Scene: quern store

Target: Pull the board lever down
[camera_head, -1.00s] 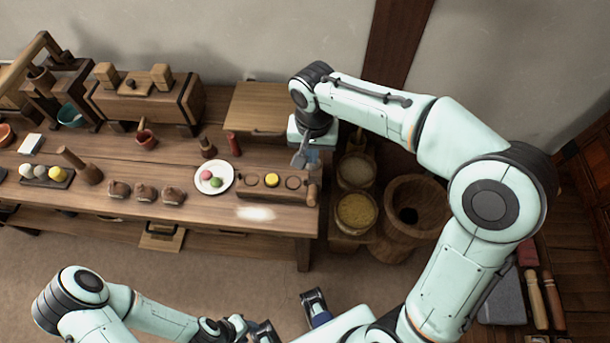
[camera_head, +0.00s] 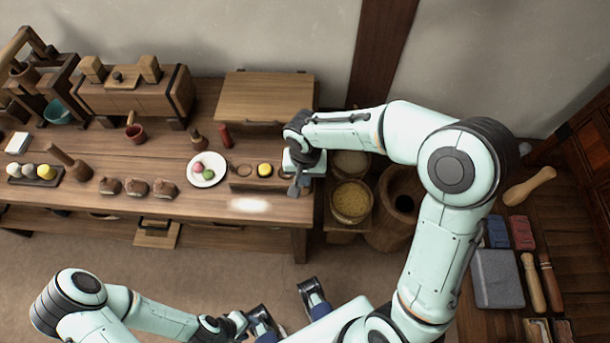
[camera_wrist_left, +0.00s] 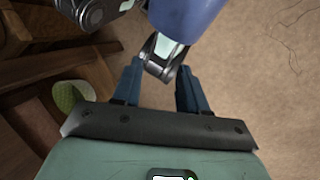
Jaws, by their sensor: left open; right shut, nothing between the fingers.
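A wooden board (camera_head: 250,184) with round hollows stands at the right end of the long workbench (camera_head: 205,209). A yellow ball (camera_head: 265,170) sits in its middle hollow. My right gripper (camera_head: 297,188) points down at the board's right end, shut and empty. It covers that end, so I cannot make out the lever or tell whether the gripper touches it. My left gripper (camera_head: 288,308) is low in front of the bench, far from the board. Its blue fingers are open in the left wrist view (camera_wrist_left: 160,92).
A plate (camera_head: 207,170) with coloured balls stands left of the board, with a red bottle (camera_head: 225,136) behind it. A raised wooden panel (camera_head: 264,98) is at the back. A yellow-filled tub (camera_head: 351,202) and a wooden mortar (camera_head: 398,195) stand to the right.

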